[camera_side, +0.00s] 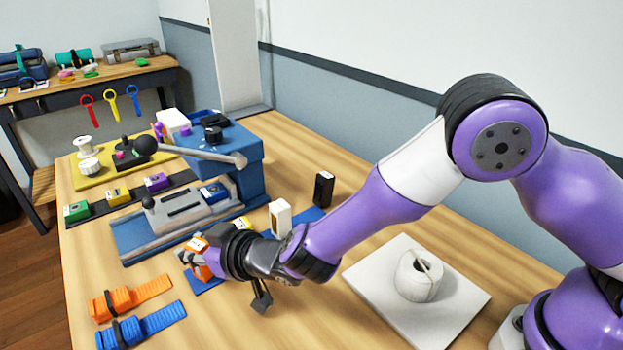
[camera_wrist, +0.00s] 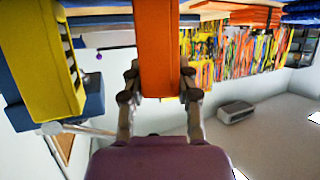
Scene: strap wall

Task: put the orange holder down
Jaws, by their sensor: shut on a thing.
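The orange holder (camera_side: 199,271) is at the tip of my gripper (camera_side: 212,250) in the side view, partly hidden by it. It sits over or just above a blue mat (camera_side: 206,288); I cannot tell whether they touch. In the wrist view the orange holder (camera_wrist: 157,50) fills the space between the two fingers of my gripper (camera_wrist: 157,80), which are shut on its sides.
A blue press (camera_side: 235,160) with a long lever stands behind my gripper. Orange (camera_side: 130,297) and blue (camera_side: 141,325) straps lie front left. A white plate (camera_side: 455,310) bears a white roll (camera_side: 417,278).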

